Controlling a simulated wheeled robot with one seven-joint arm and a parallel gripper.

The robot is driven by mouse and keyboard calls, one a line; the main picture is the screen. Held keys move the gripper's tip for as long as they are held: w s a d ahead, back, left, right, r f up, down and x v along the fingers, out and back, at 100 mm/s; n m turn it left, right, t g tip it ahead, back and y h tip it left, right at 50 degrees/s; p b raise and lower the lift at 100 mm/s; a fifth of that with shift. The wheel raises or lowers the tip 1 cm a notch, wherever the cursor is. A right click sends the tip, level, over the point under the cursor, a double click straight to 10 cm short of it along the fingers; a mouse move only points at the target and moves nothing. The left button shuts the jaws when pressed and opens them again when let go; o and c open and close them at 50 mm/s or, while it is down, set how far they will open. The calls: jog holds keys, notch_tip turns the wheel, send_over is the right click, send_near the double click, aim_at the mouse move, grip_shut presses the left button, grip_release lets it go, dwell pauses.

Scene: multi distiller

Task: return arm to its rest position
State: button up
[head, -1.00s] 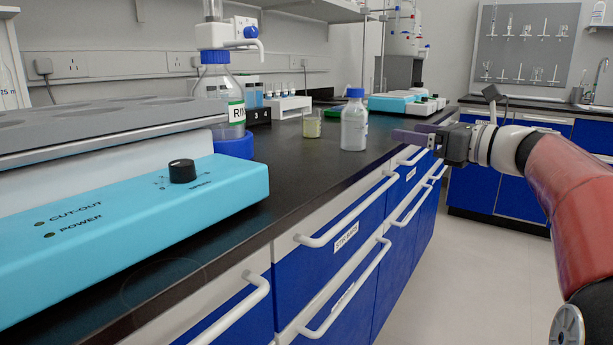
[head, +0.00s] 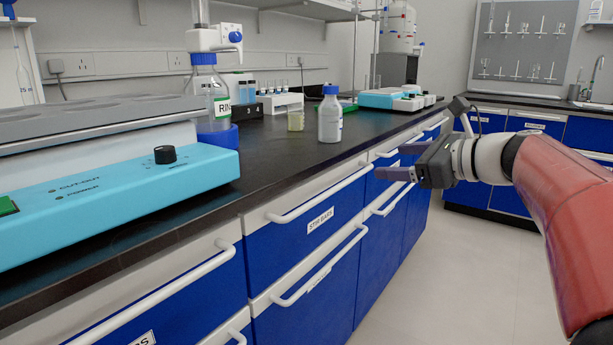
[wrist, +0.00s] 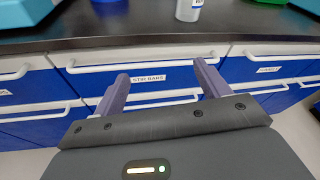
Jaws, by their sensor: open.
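My arm reaches in from the right in the head view, with its red sleeve in front. My gripper (head: 392,174) is in the air in front of the drawer fronts, to the right of the counter edge. In the wrist view my gripper (wrist: 158,88) has its two purple fingers spread apart, with nothing between them. Beyond the fingers is the drawer labelled STIR BARS (wrist: 150,78). That drawer front (head: 308,232) is shut in the head view. No finger appears to touch it.
On the black counter (head: 285,155) stand a white bottle with a blue cap (head: 330,118), a small beaker (head: 296,121) and a blue device (head: 120,205). White drawer handles (head: 320,200) stick out along the fronts. The floor (head: 450,280) is clear.

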jog(key=s+a+f+n+g+h+p, duration=0.2)
jog(key=s+a+f+n+h, duration=0.1)
jog(key=s+f+n, duration=0.3)
jog(key=s+a+f+n+g+h+p, duration=0.1)
jog(key=s+a+f+n+g+h, duration=0.1)
jog(key=s+a+f+n, duration=0.45)
jog(key=s+d+f+n+h+p, duration=0.1)
jog(key=s+d+f+n+h, duration=0.1)
jog(key=s, duration=0.3)
jog(key=s+d+f+n+g+h+p, duration=0.1)
jog(key=s+d+f+n, duration=0.1)
jog(key=s+n, duration=0.3)
jog(key=s+d+f+n+h+p, duration=0.1)
jog(key=s+d+f+n+h, duration=0.1)
jog(key=s+d+n, duration=0.1)
jog(key=shift+s+d+f+n+h, duration=0.25)
jog(key=shift+s+n, duration=0.4)
jog(key=shift+s, duration=0.35)
